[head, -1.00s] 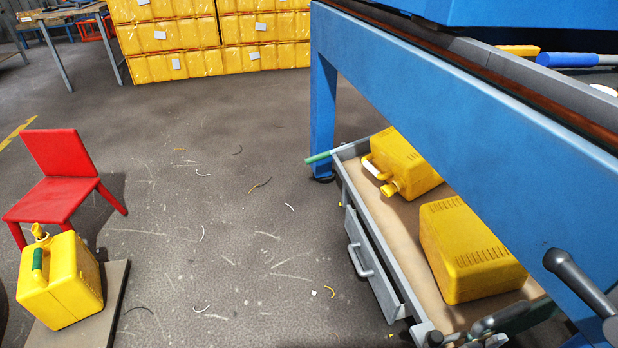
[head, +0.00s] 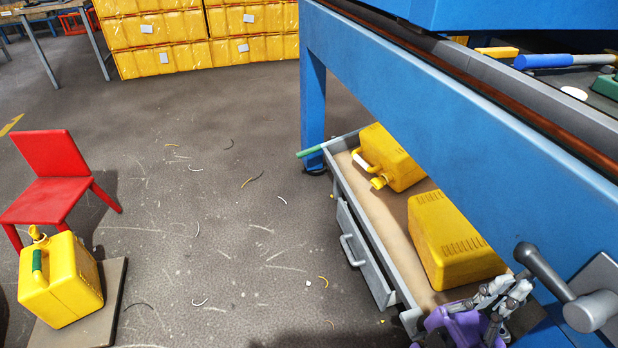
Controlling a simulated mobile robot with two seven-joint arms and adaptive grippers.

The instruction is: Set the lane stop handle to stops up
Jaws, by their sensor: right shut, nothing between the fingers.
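The lane stop handle (head: 543,272) is a dark grey lever with a rounded knob, at the lower right of the head view. It slants up and to the left from a grey hub (head: 592,311) on a plate fixed to the blue frame. My right gripper (head: 518,286), with grey fingers and a purple body, is just below and left of the lever's knob. It is shut and holds nothing. I cannot tell whether it touches the lever. My left gripper is out of view.
The blue bench frame (head: 450,110) crosses the right side. Beneath it, a grey cart (head: 352,205) carries two yellow jerry cans (head: 452,245). A red chair (head: 52,175) and another yellow can (head: 62,282) stand left. The floor between is clear except for scraps.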

